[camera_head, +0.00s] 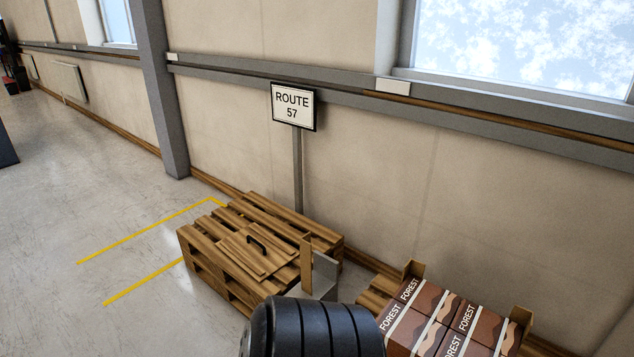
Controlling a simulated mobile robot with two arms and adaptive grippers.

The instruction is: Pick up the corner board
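An upright, narrow brown board (306,264), which looks like a corner board, stands near the right end of the wooden pallet. A grey plate (325,272) is right beside it; I cannot tell whether the two touch. A black ribbed part (314,328), probably of my arm, fills the bottom middle and hides what is below the plate. No fingertips show clearly, so I cannot tell whether a gripper holds the board. Two similar brown corner pieces (413,269) and (521,317) stand at corners of the stacked FOREST boxes (440,325).
A wooden pallet (202,247) carries a flat wooden panel with a dark handle (257,246). A ROUTE 57 sign (293,106) stands on a post behind it. Yellow floor lines (150,232) lie to the left. The wall is close behind; open floor is on the left.

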